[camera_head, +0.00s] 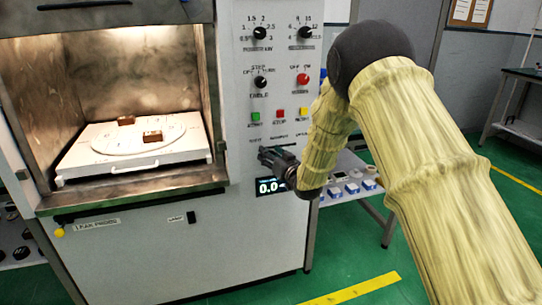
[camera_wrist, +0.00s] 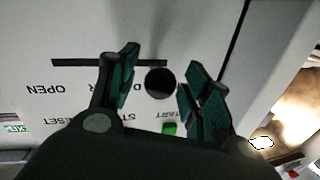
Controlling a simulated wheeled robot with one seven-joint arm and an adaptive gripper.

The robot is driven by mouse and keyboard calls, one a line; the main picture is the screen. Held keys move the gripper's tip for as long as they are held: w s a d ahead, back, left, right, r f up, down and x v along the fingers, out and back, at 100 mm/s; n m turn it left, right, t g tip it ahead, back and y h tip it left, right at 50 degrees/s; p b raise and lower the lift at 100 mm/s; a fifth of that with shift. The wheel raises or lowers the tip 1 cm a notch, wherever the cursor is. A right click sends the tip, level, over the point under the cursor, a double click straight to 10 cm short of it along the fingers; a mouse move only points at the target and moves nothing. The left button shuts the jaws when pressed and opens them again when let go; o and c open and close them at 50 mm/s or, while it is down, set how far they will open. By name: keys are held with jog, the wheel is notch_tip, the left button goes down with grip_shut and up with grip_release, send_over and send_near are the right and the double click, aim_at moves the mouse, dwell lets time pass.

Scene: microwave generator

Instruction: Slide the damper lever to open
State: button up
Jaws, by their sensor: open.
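The damper lever (camera_wrist: 160,83) shows in the wrist view as a round black knob, at the right part of a thin dark slot (camera_wrist: 75,63) in the pale panel. Upside-down OPEN lettering lies by the slot's left end; other lettering is partly hidden by my fingers. My gripper (camera_wrist: 152,85) is open, with one finger on each side of the knob. Small gaps show between fingers and knob, so it does not look gripped. In the head view my gripper (camera_head: 268,157) is at the panel front, just above the digital display (camera_head: 270,186), and the lever cannot be made out.
Green (camera_head: 255,117), red (camera_head: 280,113) and yellow (camera_head: 303,112) buttons sit above my gripper, with knobs higher up. The open chamber at left holds a white tray (camera_head: 70,172) with two brown blocks. A shelf of small items (camera_head: 352,188) stands behind my arm.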

jog(key=shift+c, duration=0.5)
grip_shut()
jog(key=w+d, duration=0.1)
jog(key=d, duration=0.2)
jog(key=w+d, duration=0.1)
jog(key=d, duration=0.2)
jog(key=w+d+p, duration=0.1)
jog(key=d, duration=0.2)
jog(key=shift+w+d, duration=0.15)
jog(key=shift+d, duration=0.35)
jog(key=shift+o, duration=0.5)
grip_release()
jog(key=shift+d, duration=0.15)
jog(key=shift+a, duration=0.2)
jog(key=v, duration=1.2)
jog(key=shift+d, duration=0.1)
